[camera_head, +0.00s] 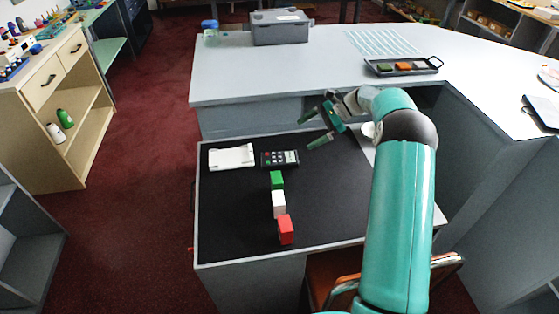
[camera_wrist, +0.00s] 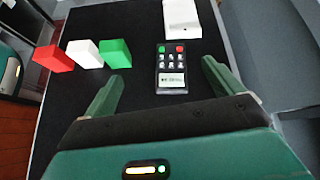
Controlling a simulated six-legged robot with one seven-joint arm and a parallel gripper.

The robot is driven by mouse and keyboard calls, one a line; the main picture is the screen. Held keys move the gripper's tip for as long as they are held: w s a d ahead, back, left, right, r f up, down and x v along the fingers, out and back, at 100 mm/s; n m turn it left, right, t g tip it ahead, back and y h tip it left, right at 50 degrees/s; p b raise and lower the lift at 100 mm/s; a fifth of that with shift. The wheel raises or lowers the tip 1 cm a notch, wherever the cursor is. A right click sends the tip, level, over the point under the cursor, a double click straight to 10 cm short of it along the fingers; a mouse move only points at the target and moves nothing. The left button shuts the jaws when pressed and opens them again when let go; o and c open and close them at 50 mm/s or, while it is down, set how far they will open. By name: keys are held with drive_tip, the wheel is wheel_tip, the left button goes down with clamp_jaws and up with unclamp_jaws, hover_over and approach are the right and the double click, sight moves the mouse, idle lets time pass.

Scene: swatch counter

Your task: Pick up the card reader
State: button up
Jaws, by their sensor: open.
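The card reader (camera_head: 280,158) is a small dark keypad device lying flat on the black counter top, just right of a white pad. In the wrist view the card reader (camera_wrist: 171,68) shows several grey keys, a green key, a red key and a pale screen. My gripper (camera_head: 314,128) is open and empty, up and to the right of the card reader in the head view. In the wrist view my gripper (camera_wrist: 160,82) has its two green fingers spread wide, with the card reader showing between them. Nothing hides the card reader.
A white pad (camera_head: 232,157) lies close to the card reader's left. A green block (camera_head: 277,180), a white block (camera_head: 279,204) and a red block (camera_head: 286,230) stand in a row in front. A grey counter (camera_head: 290,85) rises behind. The black surface (camera_head: 230,215) is clear at front left.

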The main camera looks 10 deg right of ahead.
drive_tip(key=m+y, duration=0.2)
approach(281, 157)
drive_tip(key=d, duration=0.1)
drive_tip(key=d+r, duration=0.2)
drive_tip(key=shift+s+d+t, duration=0.2)
drive_tip(key=shift+s+t, duration=0.1)
drive_tip(key=shift+t, duration=0.1)
drive_tip(key=shift+a+f, duration=0.15)
drive_tip(key=x, duration=0.8)
drive_tip(key=shift+f+x, duration=0.2)
drive_tip(key=shift+x, duration=1.15)
drive_tip(key=shift+f+x, duration=0.15)
drive_tip(key=shift+x, duration=1.2)
drive_tip(key=c, duration=1.2)
drive_tip(key=shift+c, duration=0.2)
drive_tip(key=shift+r, duration=0.2)
